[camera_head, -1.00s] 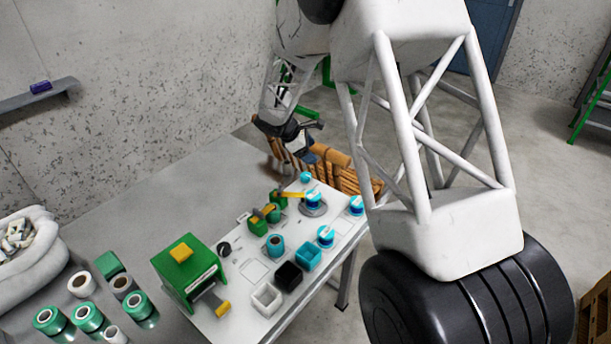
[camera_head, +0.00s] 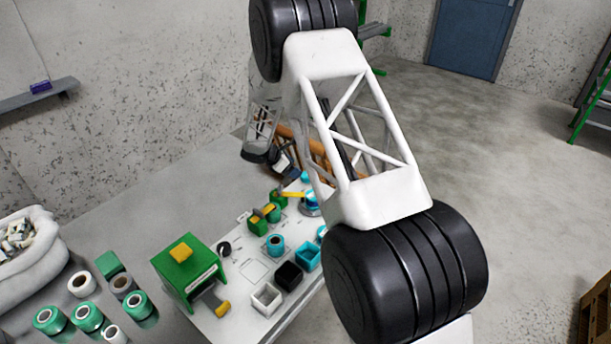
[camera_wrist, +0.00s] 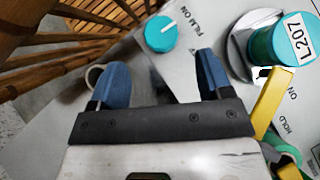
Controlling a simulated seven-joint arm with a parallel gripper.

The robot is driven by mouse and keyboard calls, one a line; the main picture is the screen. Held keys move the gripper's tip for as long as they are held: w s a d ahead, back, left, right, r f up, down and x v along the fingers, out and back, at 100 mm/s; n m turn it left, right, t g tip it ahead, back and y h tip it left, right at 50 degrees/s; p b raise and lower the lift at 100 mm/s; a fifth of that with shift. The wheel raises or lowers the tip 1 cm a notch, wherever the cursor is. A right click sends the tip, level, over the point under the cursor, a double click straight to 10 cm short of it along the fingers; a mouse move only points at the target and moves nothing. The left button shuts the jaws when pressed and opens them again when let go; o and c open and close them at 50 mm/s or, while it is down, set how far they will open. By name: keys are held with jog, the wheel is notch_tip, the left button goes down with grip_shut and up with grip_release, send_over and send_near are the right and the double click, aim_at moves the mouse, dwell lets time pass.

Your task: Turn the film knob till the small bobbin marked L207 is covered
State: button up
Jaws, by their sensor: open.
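The film knob (camera_wrist: 161,33) is a round teal knob with a white mark, beside the words FILM ON on the grey panel. It also shows small at the bench's far end in the head view (camera_head: 305,177). The small bobbin marked L207 (camera_wrist: 290,43) is teal with a white label, at the upper right of the wrist view on a round grey base; its label is in plain sight.
A yellow lever (camera_wrist: 269,100) marked HOLD and ON is right of my gripper. A slatted wooden chair (camera_wrist: 60,42) stands off the bench edge at left. A green box device (camera_head: 188,272), small bins (camera_head: 289,276) and several green spools (camera_head: 88,318) occupy the near bench.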

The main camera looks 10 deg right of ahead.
aim_at(306, 177)
jog(key=shift+x, duration=3.9)
jog(key=shift+c, duration=0.3)
jog(key=c, duration=0.9)
jog(key=shift+o, duration=0.2)
